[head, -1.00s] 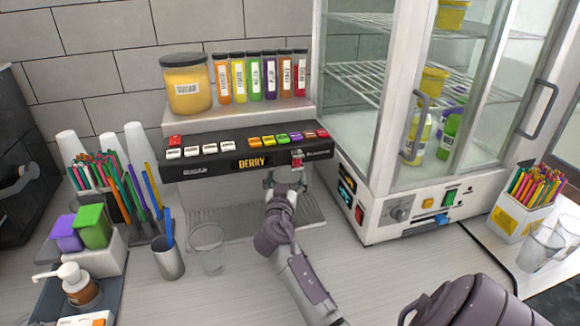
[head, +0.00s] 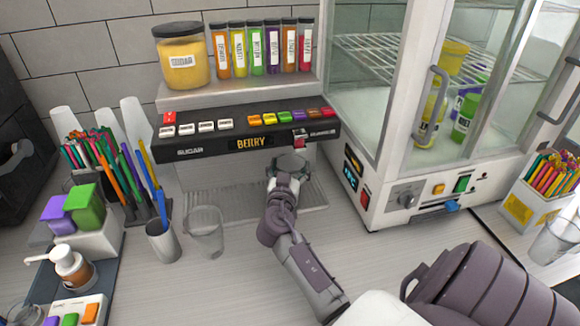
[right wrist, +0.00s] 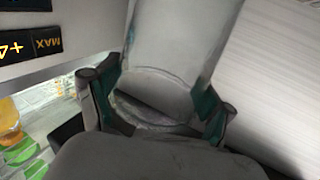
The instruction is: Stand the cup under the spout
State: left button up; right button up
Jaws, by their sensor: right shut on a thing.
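My right gripper (head: 285,182) is shut on a clear cup (head: 288,163), in front of the dispenser, below its black panel. In the right wrist view the clear cup (right wrist: 170,50) lies between the two fingers. The spout (head: 299,141), with a red mark, hangs from the panel's right part, just above and slightly right of the held cup. The drip tray (head: 225,204) is below. I cannot tell whether the cup touches the tray. My left gripper is not in view.
Another clear cup (head: 206,230) stands on the counter left of my right arm, beside a grey metal cup (head: 163,242) with straws. A white glass-door cabinet (head: 410,190) stands close on the right. Jars line the shelf above the panel.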

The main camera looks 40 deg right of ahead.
jog(key=o, duration=0.5)
jog(key=shift+w+d+f, duration=0.1)
jog(key=shift+c, duration=0.2)
jog(key=shift+o, duration=1.3)
jog(key=shift+w+d+f, duration=0.1)
jog(key=shift+d, duration=0.05)
